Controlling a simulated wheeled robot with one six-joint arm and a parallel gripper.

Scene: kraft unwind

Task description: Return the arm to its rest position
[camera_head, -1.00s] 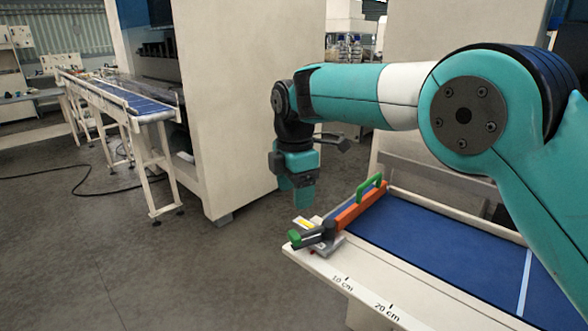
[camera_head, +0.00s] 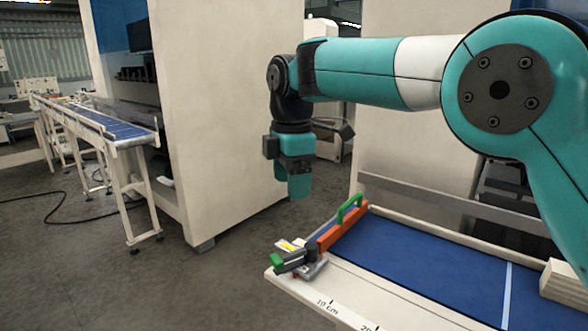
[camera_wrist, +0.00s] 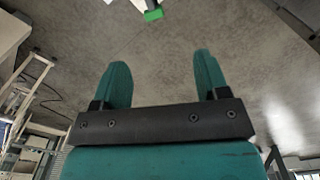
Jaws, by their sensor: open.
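My gripper (camera_head: 298,190) hangs from my teal arm with its fingers pointing down, above and behind the left end of the blue-topped bench. In the wrist view my gripper (camera_wrist: 160,85) shows two teal fingers spread apart, with only floor seen between them. It is open and empty. The arm is raised and bent, reaching across the picture from the right, and touches nothing that I can see.
A bench with a blue surface (camera_head: 420,258) carries an orange bar (camera_head: 335,234) with a green handle (camera_head: 350,208) and a dark clamp (camera_head: 292,259). A pale block (camera_head: 565,281) lies at right. A conveyor (camera_head: 95,122) stands at left beside a large cream cabinet (camera_head: 232,110). Open floor lies between.

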